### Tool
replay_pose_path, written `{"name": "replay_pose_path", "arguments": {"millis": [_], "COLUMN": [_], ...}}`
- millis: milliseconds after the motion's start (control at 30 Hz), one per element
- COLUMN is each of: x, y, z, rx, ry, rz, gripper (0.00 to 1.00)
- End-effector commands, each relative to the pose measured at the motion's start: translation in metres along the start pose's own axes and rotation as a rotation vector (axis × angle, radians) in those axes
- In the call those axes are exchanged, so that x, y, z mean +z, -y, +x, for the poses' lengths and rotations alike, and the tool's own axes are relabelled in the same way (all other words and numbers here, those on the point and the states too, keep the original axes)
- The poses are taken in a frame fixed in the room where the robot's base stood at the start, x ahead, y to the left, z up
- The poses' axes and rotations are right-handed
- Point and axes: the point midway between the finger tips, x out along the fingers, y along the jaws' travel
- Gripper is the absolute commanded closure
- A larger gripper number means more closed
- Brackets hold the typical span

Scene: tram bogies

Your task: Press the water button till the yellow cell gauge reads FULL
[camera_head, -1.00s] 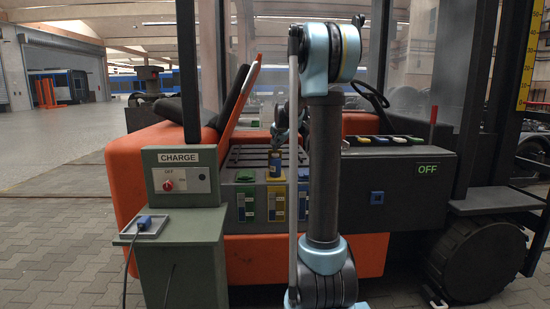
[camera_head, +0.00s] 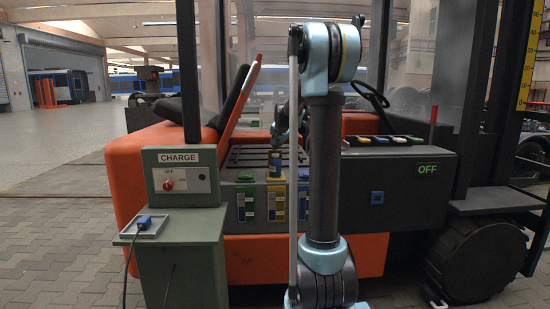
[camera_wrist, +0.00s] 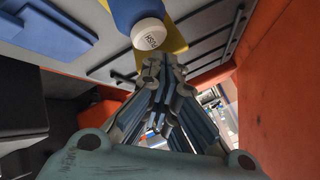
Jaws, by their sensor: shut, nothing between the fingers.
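A blue bottle (camera_head: 275,164) stands on the yellow cell (camera_head: 277,190) in the middle of the cell row. In the wrist view the bottle (camera_wrist: 135,10) has a round white button (camera_wrist: 149,34) with PUSH lettering, seen upside down. The yellow cell's front gauge (camera_head: 277,205) shows blue and white patches, too small to read. My gripper (camera_wrist: 163,70) is shut and empty, its tips close beside the white button; I cannot tell whether they touch it. In the head view my gripper (camera_head: 280,135) is above the bottle, partly hidden by my arm.
A green cell (camera_head: 246,192) and a blue cell (camera_head: 303,190) flank the yellow one in the orange vehicle (camera_head: 130,160). The CHARGE box (camera_head: 180,175) stands left, with a blue plug (camera_head: 144,222) on its shelf. A dark panel (camera_head: 405,165) reads OFF at right.

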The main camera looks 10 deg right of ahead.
Motion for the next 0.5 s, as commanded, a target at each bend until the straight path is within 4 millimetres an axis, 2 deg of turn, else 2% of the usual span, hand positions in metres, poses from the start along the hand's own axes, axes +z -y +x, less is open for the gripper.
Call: {"name": "replay_pose_path", "arguments": {"millis": [500], "x": [0.0048], "y": [-0.0045], "z": [0.0056], "rx": [0.001], "ry": [0.002], "rz": [0.0], "gripper": [1.0]}}
